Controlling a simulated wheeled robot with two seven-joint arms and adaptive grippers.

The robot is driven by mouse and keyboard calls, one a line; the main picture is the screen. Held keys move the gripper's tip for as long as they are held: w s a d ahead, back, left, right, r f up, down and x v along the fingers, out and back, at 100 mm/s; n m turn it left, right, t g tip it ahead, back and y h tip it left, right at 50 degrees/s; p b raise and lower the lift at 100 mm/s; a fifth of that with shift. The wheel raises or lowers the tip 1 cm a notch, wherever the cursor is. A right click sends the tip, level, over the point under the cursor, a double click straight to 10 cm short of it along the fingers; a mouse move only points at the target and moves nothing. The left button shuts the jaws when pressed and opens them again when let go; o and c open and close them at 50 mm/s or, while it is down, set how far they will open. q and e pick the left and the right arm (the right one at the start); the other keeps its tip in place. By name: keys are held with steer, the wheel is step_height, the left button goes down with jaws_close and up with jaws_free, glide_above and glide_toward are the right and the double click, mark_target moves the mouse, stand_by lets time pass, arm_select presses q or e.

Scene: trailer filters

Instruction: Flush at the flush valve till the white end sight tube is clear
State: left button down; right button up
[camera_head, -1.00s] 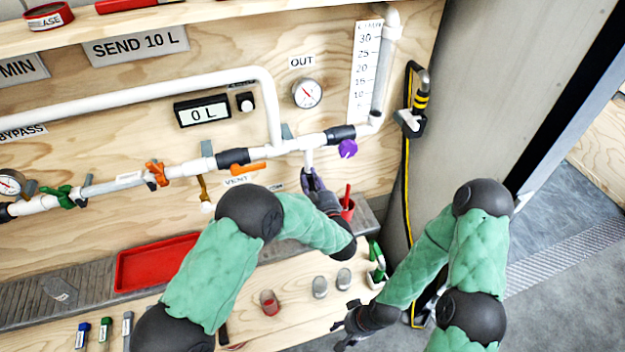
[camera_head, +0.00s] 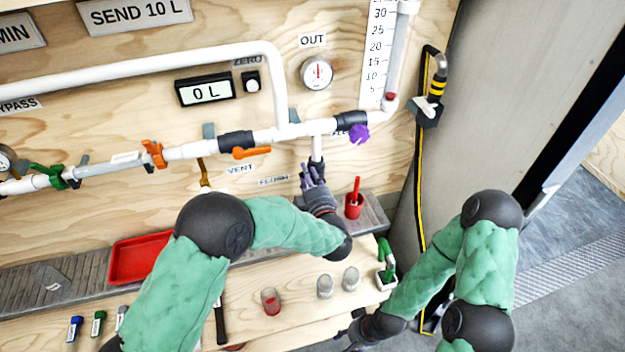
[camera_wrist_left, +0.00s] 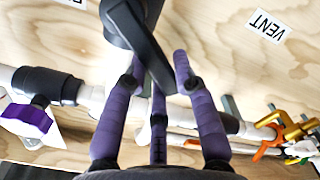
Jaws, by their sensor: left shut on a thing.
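My left gripper (camera_head: 312,176), with purple fingers, is at the black valve under a short white pipe stub (camera_head: 317,148), near the FLUSH label (camera_head: 274,180). In the left wrist view its fingers (camera_wrist_left: 182,70) are closed around a black lever (camera_wrist_left: 140,42); the gripper hides part of the valve. A pale upright sight tube (camera_head: 399,50) stands at the pipe's right end beside a numbered scale, with a red piece (camera_head: 390,97) at its foot. I cannot tell whether the tube is clear inside. My right gripper (camera_head: 353,334) is low at the bottom edge, its fingers hard to make out.
A purple handle (camera_head: 358,134) and orange handle (camera_head: 252,152) sit on the pipe. The OUT gauge (camera_head: 317,73) and a display reading 0 L (camera_head: 205,90) are above. A red cup (camera_head: 354,205), red tray (camera_head: 138,258) and several glasses (camera_head: 325,286) are below.

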arm_select(q)
steer(key=shift+s+a+f+n+b, duration=0.1)
steer(key=shift+a+f+n+b, duration=0.2)
steer(key=shift+f+n+b, duration=0.65)
steer(key=shift+s+a+f+n+b, duration=0.1)
steer(key=shift+a+f+n+b, duration=0.25)
steer(key=shift+n+b, duration=1.25)
steer(key=shift+s+a+f+n+b, duration=0.1)
steer(key=shift+a+f+n+b, duration=0.15)
steer(key=shift+f+n+b, duration=0.95)
steer(key=shift+r+n+p, duration=0.3)
steer(key=shift+r+n, duration=0.15)
steer(key=shift+r, duration=0.05)
steer(key=c, duration=1)
jaws_free()
steer(key=shift+o, duration=0.2)
steer(key=shift+s, duration=0.1)
steer(key=v, duration=1.2)
